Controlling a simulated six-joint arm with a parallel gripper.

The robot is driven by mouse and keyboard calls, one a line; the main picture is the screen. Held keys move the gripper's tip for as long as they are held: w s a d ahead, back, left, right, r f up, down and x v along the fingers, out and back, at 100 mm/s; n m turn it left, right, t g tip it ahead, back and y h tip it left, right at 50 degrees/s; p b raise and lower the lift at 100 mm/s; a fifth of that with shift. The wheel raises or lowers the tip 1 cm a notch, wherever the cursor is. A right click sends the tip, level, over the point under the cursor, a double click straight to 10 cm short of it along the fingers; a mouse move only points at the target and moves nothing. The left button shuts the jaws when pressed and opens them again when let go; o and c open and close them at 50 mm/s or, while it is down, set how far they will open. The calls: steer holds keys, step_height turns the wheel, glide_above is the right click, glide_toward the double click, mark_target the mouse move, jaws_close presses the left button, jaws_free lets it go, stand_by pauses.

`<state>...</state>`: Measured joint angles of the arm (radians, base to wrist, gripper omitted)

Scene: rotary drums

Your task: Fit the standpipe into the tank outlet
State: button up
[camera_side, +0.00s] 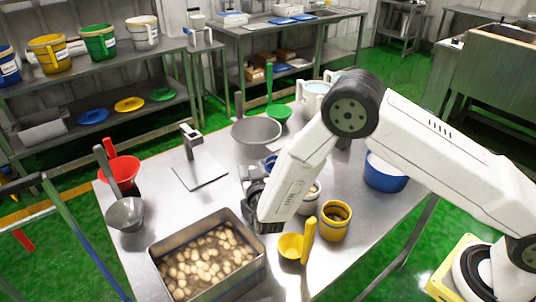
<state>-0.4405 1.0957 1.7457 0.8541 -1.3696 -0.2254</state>
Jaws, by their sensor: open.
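My gripper (247,178) is open over the middle of the steel table, just beyond the far right corner of a steel tank (207,212). The rectangular tank holds cloudy liquid and many pale round lumps. I cannot make out its outlet. I cannot identify the standpipe for certain. A short grey upright post with a crosspiece (191,138) stands on a flat square plate (201,174), left of my gripper and apart from it. My gripper and forearm hide part of the table behind them, including most of a blue item (270,163).
A grey bowl (256,130) and green ladle (277,108) lie behind. A red scoop (119,173) and grey scoop (125,214) lie left. A yellow scoop (291,246) and yellow pot (335,221) stand right of the tank. A blue tub (386,178) sits farther right.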

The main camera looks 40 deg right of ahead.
stand_by(0.3)
jaws_close()
stand_by(1.3)
